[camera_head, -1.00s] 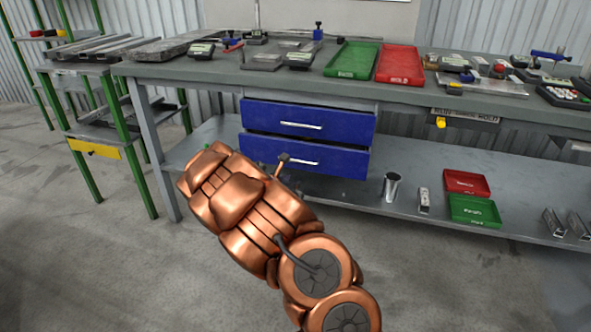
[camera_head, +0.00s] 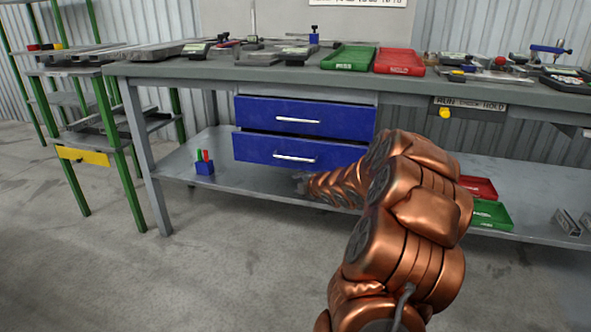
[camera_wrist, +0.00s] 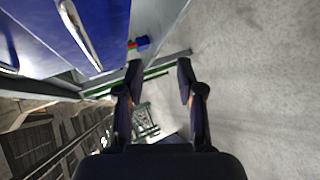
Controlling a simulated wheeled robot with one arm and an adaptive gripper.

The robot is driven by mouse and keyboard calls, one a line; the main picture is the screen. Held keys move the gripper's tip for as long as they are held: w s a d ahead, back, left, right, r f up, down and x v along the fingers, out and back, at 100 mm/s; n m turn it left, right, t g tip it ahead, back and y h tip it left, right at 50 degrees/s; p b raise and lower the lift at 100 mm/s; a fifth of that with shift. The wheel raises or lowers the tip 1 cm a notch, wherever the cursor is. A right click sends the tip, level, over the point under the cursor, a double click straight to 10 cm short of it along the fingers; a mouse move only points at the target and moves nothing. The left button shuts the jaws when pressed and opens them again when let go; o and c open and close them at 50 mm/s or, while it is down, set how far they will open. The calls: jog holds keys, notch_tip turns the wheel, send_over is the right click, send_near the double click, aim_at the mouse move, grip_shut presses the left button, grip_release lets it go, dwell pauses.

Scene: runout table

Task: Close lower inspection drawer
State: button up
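The lower inspection drawer (camera_head: 262,150) is the lower of two blue drawers under the bench, with a pale bar handle (camera_head: 295,157). A dark gap shows above its front; I cannot tell exactly how far out it stands. The lower drawer also shows at the upper left of the wrist view (camera_wrist: 108,30). My gripper (camera_head: 300,183) is small and partly hidden at the end of my copper arm, just below the drawer front in the head view. In the wrist view my gripper (camera_wrist: 159,68) has its fingers apart with nothing between them, beside the drawer front.
The upper blue drawer (camera_head: 260,108) is directly above. A blue holder with red and green sticks (camera_head: 205,168) stands on the lower shelf (camera_head: 180,165) at left. My arm hides part of the shelf; red (camera_head: 480,187) and green (camera_head: 492,214) trays lie right. Floor in front is clear.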

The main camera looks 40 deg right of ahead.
aim_at(296, 159)
notch_tip(296, 159, up, 6)
jog(key=s+d+m+t+b, duration=0.1)
jog(key=d+t+b, duration=0.1)
jog(key=t, duration=0.2)
jog(key=shift+h, duration=0.3)
jog(key=shift+b+x, duration=0.6)
jog(key=shift+x, duration=3.05)
jog(key=shift+f, duration=0.1)
grip_shut()
